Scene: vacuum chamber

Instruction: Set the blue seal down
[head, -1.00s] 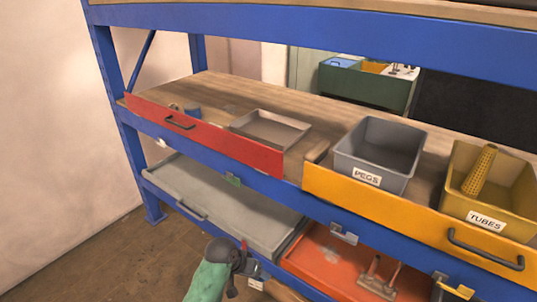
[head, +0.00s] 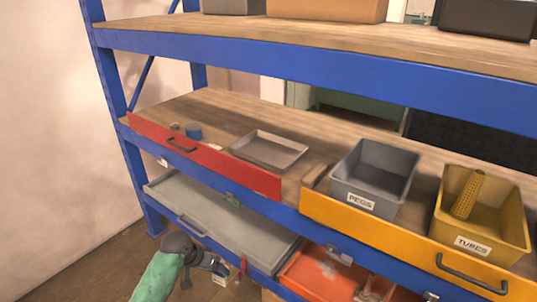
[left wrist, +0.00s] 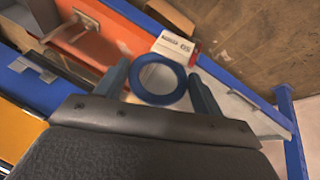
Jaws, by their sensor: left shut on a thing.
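The blue seal, a ring (left wrist: 160,101), sits between the two fingers of my left gripper (left wrist: 160,85) in the left wrist view. The gripper is shut on it, and the wood floor and shelf parts show beyond. In the head view my left gripper (head: 219,268) is low in front of the lower shelf, below the grey drawer's front edge. I cannot make out the seal clearly there. My right gripper is in neither view.
A grey drawer (head: 215,215) and an orange drawer (head: 310,268) are on the lower level. Above are a red-fronted drawer (head: 235,170) with a shallow tray (head: 268,168), a grey PEGS bin (head: 370,190) and a yellow TUBES bin (head: 505,225). A blue post (head: 152,215) stands left.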

